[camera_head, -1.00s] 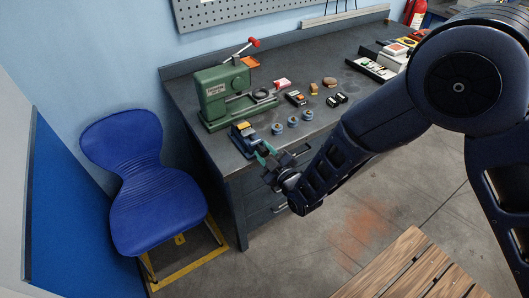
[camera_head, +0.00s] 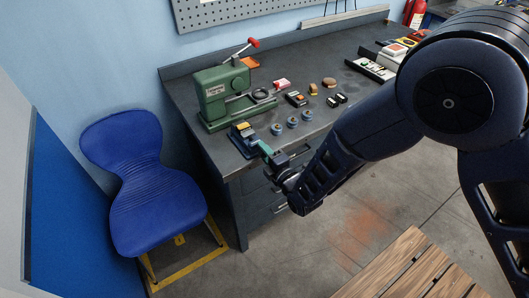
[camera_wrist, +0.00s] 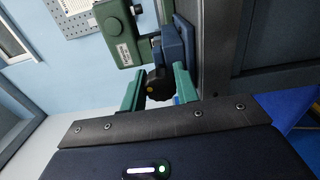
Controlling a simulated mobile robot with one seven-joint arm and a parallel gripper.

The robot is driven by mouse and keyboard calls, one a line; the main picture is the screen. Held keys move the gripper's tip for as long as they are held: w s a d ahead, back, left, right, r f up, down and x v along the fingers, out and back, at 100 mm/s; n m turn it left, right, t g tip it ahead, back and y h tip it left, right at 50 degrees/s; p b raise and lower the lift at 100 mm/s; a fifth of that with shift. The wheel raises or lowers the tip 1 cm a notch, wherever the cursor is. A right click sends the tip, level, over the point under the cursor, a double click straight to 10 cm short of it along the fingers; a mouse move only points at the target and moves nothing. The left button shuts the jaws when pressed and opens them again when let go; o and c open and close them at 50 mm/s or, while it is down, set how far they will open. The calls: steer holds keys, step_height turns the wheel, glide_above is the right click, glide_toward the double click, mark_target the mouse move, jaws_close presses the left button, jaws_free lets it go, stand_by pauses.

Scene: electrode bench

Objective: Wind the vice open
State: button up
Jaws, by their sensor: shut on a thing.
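The small blue vice (camera_head: 241,134) stands at the near left corner of the bench, with a yellow-orange piece (camera_head: 241,126) at its top. In the wrist view the vice body (camera_wrist: 177,43) is partly hidden behind its black round knob (camera_wrist: 159,92). My gripper (camera_head: 265,149) reaches the vice from the bench's front edge. In the wrist view its two teal fingers stand on either side of the knob, and my gripper (camera_wrist: 158,84) is shut on it. The head view does not show the knob clearly.
A green press (camera_head: 222,92) with a red-tipped lever stands just behind the vice. Several small blue round pieces (camera_head: 292,122) lie to its right. The bench (camera_head: 215,148) edge is close under my gripper. A blue chair (camera_head: 150,190) stands to the left on the floor.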

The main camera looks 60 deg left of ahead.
steer(key=n, duration=0.3)
steer(key=shift+n, duration=0.3)
stand_by(0.3)
steer(key=o, duration=1)
steer(key=shift+c, duration=0.2)
steer(key=shift+d, duration=0.15)
steer(key=d, duration=1)
steer(key=shift+d, duration=0.25)
